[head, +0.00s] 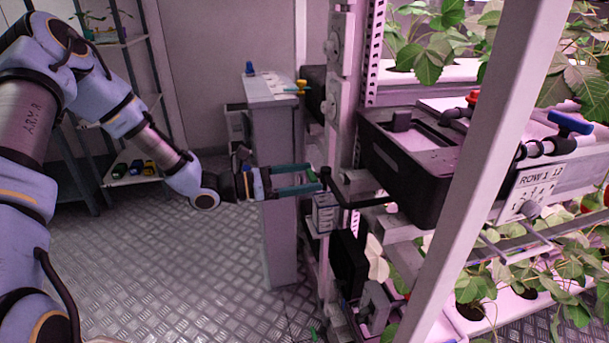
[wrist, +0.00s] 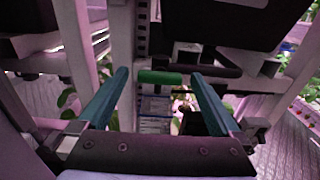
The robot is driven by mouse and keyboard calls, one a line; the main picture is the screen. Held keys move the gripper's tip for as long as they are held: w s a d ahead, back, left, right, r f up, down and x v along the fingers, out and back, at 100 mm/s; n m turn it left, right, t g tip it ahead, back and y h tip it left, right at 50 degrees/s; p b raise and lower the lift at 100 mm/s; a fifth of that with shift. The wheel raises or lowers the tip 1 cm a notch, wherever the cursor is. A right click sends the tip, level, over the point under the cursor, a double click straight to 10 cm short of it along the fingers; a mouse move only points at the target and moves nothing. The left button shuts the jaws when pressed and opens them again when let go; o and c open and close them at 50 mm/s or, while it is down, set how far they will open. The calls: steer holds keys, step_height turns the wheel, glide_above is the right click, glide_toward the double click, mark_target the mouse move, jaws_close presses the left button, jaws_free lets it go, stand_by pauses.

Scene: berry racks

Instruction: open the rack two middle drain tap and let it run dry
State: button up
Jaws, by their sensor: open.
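My gripper (head: 316,179) reaches in from the left toward the rack post, with its teal fingers apart and nothing held. In the wrist view, a green tap handle (wrist: 160,77) lies crosswise between and just ahead of the open fingertips; I see no clear contact. In the head view the fingers mostly hide this handle. A dark pipe (head: 368,203) runs from beside the fingertips toward the black tank (head: 400,165). A small labelled plate (head: 325,217) hangs just below; its text is too small to read. No running water is visible.
A slanted white post (head: 490,165) stands in front of the planted racks. A blue-handled tap (head: 570,123), a red knob (head: 473,96) and a yellow tap (head: 301,87) are elsewhere. A grey cabinet (head: 280,215) stands behind my gripper. The metal floor (head: 180,270) is open at left.

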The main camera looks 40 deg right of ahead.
steer(key=shift+d, duration=0.1)
steer(key=c, duration=1.4)
steer(key=shift+r+n+p, duration=0.1)
steer(key=shift+n+p, duration=0.2)
steer(key=shift+p, duration=0.15)
steer(key=n+p, duration=0.2)
steer(key=n, duration=0.1)
steer(key=shift+r+p, duration=0.15)
steer(key=shift+p, duration=0.2)
steer(key=n+p, duration=0.3)
steer(key=n, duration=0.2)
steer(key=shift+p, duration=0.35)
steer(key=n+p, duration=0.2)
steer(key=n, duration=0.2)
steer(key=shift+n, duration=0.4)
steer(key=n, duration=0.2)
steer(key=n+p, duration=0.1)
steer(key=n, duration=0.1)
steer(key=shift+w+f, duration=0.1)
steer(key=shift+f, duration=0.2)
steer(key=shift+n, duration=0.4)
